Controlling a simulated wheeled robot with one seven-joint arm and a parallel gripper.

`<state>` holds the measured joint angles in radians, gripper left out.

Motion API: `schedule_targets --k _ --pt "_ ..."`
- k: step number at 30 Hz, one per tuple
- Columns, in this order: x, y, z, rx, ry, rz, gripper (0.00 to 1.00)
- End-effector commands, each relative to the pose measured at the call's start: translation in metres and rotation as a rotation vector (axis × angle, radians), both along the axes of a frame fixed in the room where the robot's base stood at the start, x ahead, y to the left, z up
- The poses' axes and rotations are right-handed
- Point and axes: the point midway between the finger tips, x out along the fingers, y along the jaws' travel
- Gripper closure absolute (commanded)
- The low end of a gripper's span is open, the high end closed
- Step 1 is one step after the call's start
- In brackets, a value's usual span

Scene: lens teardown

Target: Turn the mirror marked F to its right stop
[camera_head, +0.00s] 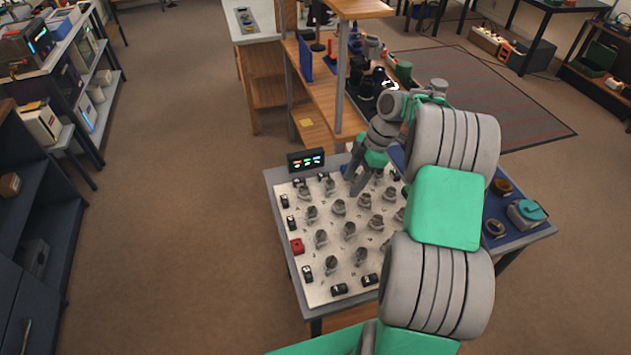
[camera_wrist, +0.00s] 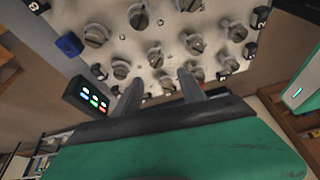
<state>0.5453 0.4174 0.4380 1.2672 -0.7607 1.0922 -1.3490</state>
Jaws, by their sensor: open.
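Several grey round mirror mounts with knobs stand in rows on a white board (camera_head: 318,290). One mount (camera_head: 349,230) is near the board's middle. Small letters are printed beside the mounts, but I cannot read which one is F. My gripper (camera_head: 357,185) is over the far part of the board, pointing down. In the wrist view my gripper (camera_wrist: 160,84) has its two fingers apart with nothing held between them. Other mounts (camera_wrist: 121,68) and (camera_wrist: 195,73) lie close to either finger. My arm hides the board's right side.
A black display (camera_head: 306,160) with coloured lights stands at the board's far left corner. A blue block (camera_wrist: 70,44) shows in the wrist view. A wooden shelf (camera_head: 318,125) stands behind.

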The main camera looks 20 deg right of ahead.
Motion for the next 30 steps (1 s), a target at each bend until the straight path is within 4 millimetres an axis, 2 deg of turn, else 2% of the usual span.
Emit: schedule_targets --k 1,4,12,18,26,30 --pt "0.001 -0.009 -0.004 0.012 -0.012 0.040 0.51" --pt "0.001 -0.011 -0.013 0.022 -0.026 0.084 0.51" --pt "0.002 0.013 -0.055 0.022 -0.023 0.095 0.51" --pt "0.003 0.022 -0.079 0.019 -0.026 0.093 0.51" --pt "0.003 0.021 -0.082 0.018 -0.027 0.091 0.51" --pt "0.003 0.021 -0.081 0.018 -0.027 0.089 0.63"
